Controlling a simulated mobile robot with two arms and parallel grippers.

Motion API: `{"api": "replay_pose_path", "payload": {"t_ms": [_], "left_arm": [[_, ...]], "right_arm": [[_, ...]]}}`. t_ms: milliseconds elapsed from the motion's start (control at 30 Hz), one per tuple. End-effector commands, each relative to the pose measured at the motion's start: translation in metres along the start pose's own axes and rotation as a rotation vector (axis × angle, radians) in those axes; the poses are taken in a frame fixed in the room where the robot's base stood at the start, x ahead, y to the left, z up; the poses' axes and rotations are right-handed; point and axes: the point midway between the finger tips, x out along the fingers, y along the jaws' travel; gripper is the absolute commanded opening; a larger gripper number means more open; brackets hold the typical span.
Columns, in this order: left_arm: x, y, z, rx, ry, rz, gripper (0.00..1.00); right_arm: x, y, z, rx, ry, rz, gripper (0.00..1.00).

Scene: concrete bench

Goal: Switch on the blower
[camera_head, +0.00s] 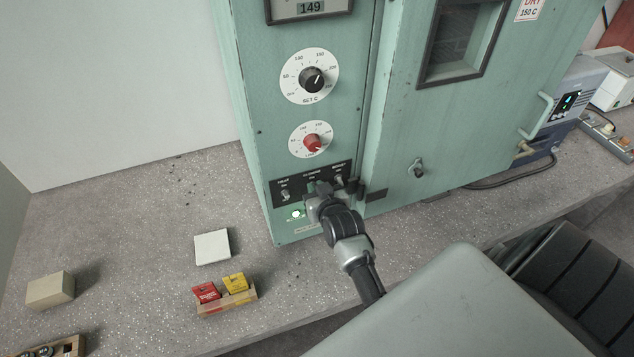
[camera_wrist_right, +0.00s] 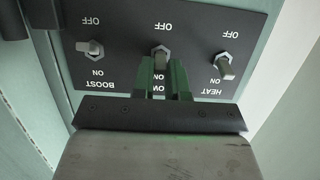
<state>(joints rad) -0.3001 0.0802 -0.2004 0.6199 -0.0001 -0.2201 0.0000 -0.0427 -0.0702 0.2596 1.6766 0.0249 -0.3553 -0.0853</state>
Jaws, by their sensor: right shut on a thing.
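The green oven cabinet (camera_head: 262,120) stands on the bench with a dark switch panel (camera_head: 262,188) low on its front. The wrist view shows the panel upside down, with heat switch (camera_wrist_right: 225,68), blower switch (camera_wrist_right: 160,52) and boost switch (camera_wrist_right: 90,48). My right gripper (camera_head: 318,192) is at the middle of the panel. In the wrist view its two fingers (camera_wrist_right: 165,72) are shut on the blower switch; they hide its lever tip and part of its label. I cannot tell whether it is at ON or OFF. My left gripper is not in view.
A green lamp (camera_head: 295,213) glows below the switches. Above are a red knob (camera_head: 312,142), a black knob (camera_head: 312,79) and a display reading 149 (camera_head: 310,8). A white block (camera_head: 212,246) and a small tray (camera_head: 228,302) with red and yellow boxes lie on the bench at left.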

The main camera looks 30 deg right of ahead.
Motion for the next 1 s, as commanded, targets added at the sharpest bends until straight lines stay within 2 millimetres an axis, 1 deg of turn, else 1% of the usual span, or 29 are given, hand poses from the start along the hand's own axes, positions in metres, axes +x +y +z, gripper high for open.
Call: {"api": "replay_pose_path", "payload": {"t_ms": [33,100,467,500,633,667,900,1000], "left_arm": [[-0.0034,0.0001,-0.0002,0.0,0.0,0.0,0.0],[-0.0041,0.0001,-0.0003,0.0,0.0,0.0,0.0],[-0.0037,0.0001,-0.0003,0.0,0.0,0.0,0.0],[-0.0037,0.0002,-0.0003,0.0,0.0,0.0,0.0],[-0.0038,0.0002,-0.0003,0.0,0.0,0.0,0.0],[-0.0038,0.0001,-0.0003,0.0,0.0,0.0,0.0],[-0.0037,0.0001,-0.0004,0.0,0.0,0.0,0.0],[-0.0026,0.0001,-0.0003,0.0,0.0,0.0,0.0]], "right_arm": [[-0.0003,0.0,-0.0012,0.0,-0.007,0.0,0.0],[0.0,0.0001,-0.0006,0.0,-0.012,0.0,0.0],[0.0004,0.0001,0.0001,0.0,-0.015,0.0,0.0],[0.0004,0.0001,0.0001,0.0,-0.015,0.0,0.17],[0.0003,0.0001,-0.0001,0.0,-0.014,0.0,0.37],[0.0003,0.0001,-0.0001,0.0,-0.014,0.0,0.39],[0.0001,0.0001,-0.0003,0.0,-0.013,0.0,0.39],[-0.0034,0.0001,0.0003,0.0,-0.013,0.0,0.39]]}}
